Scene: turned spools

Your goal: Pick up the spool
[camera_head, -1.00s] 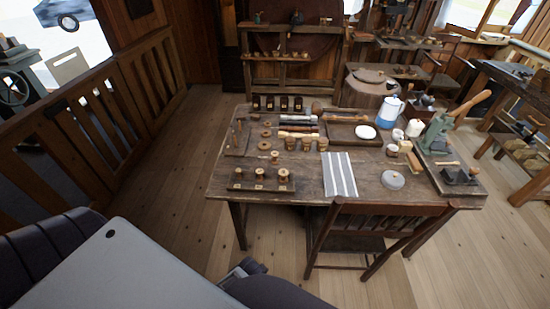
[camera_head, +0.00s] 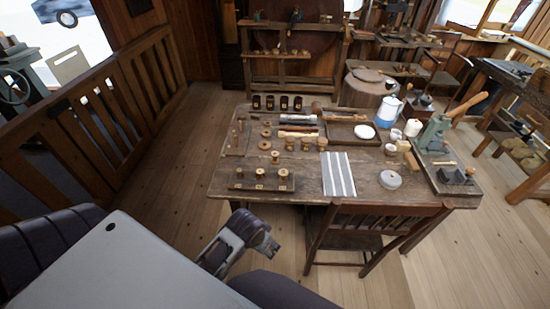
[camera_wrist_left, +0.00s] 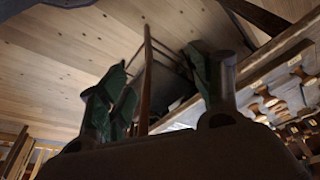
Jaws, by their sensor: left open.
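Several turned wooden spools stand on the table. Some are on a dark wooden board (camera_head: 272,188) at the table's near left corner, among them one spool (camera_head: 260,174). A loose spool (camera_head: 275,157) stands just behind the board, and flatter ones (camera_head: 264,146) lie farther back. My left gripper (camera_head: 267,246) is open and empty, in front of the table's near edge and apart from all spools. Its two fingers also show in the left wrist view (camera_wrist_left: 160,95), where spools (camera_wrist_left: 264,97) appear at the right. My right gripper is not in view.
The wooden table (camera_head: 310,188) also carries a striped cloth (camera_head: 338,175), a blue and white pot (camera_head: 389,112) and a green vise-like tool (camera_head: 435,135). A chair (camera_head: 375,210) stands at its near side. A wooden railing (camera_head: 100,120) runs along the left; the floor between is clear.

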